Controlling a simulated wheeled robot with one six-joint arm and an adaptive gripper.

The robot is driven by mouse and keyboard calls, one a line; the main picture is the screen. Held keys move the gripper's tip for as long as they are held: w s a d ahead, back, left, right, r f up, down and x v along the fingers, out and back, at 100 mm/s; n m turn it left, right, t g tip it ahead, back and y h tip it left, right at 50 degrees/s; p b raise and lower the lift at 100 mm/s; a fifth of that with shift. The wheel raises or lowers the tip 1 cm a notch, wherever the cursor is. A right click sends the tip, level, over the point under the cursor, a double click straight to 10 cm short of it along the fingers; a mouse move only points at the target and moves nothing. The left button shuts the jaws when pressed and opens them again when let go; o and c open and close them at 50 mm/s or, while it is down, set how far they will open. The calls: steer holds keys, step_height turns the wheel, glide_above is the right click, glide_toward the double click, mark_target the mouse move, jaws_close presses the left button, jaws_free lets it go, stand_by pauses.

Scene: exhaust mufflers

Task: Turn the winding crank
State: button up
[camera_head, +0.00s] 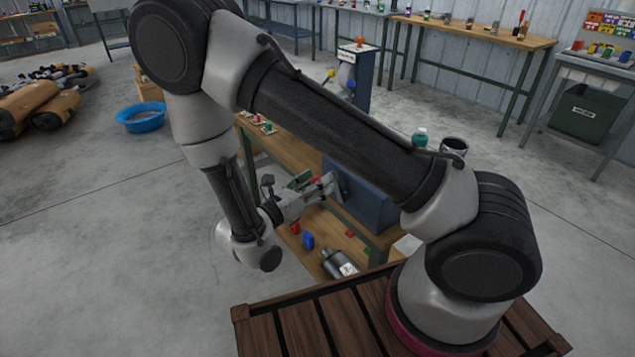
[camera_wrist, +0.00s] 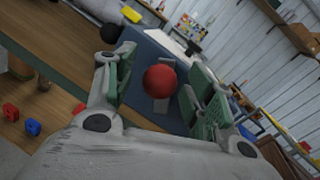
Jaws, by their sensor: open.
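The blue box also stands on the workbench in the head view (camera_head: 372,207). My gripper (camera_wrist: 162,70) is open, with one green-padded finger on each side of the red knob. I cannot tell whether either finger touches it. In the head view my gripper (camera_head: 314,184) is at the left face of the box, and the knob is mostly hidden there.
The bench's lower shelf holds a blue piece (camera_head: 308,240), small red pieces and a grey canister (camera_head: 338,262). A teal bottle (camera_head: 420,138) and dark mug (camera_head: 454,146) stand beyond my arm.

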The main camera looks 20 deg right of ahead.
steer(key=shift+w+d, duration=0.2)
steer(key=shift+d, duration=0.2)
jaws_close()
